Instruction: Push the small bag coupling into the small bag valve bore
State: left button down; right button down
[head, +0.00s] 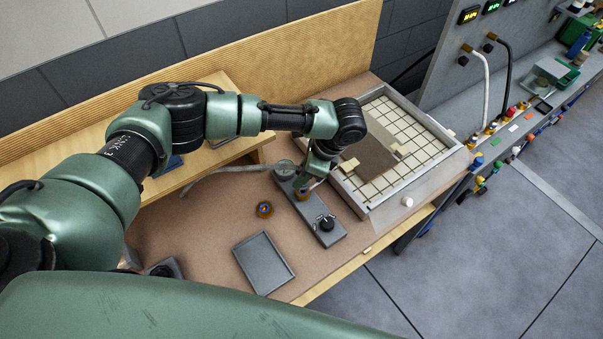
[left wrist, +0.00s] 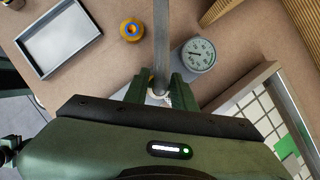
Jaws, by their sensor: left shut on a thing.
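My left gripper (head: 305,184) points down over the grey bar on the bench. In the left wrist view its fingers (left wrist: 160,90) are shut around the lower end of a grey tube (left wrist: 161,45), with a pale tip between them. I take this end to be the small bag coupling; the fingers hide most of it. An orange ring-shaped fitting (head: 303,195) shows on the bar right below the gripper. I cannot tell whether it is the valve bore, or whether the coupling touches it. My right gripper is not in view.
A round gauge (head: 285,168) and a black knob (head: 327,223) sit on the bar. A loose orange-and-blue ring (head: 264,209) and a grey tray (head: 239,252) lie left of it. A gridded framed bed (head: 433,155) stands close on the right. A wooden shelf (head: 215,160) is behind.

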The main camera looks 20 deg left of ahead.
pick_arm(q)
jog(key=shift+p, duration=0.3)
jog(key=shift+f+b, duration=0.6)
jog(key=shift+f, duration=0.8)
jog(key=c, duration=1.1)
grip_release()
jog(key=b+v, duration=0.2)
jog(key=v, duration=0.5)
jog(key=shift+d+r+b, duration=0.15)
jog(key=shift+r+b, duration=0.15)
jog(key=shift+r, duration=0.1)
jog(key=shift+s+f, duration=0.1)
jog(key=shift+s, duration=0.05)
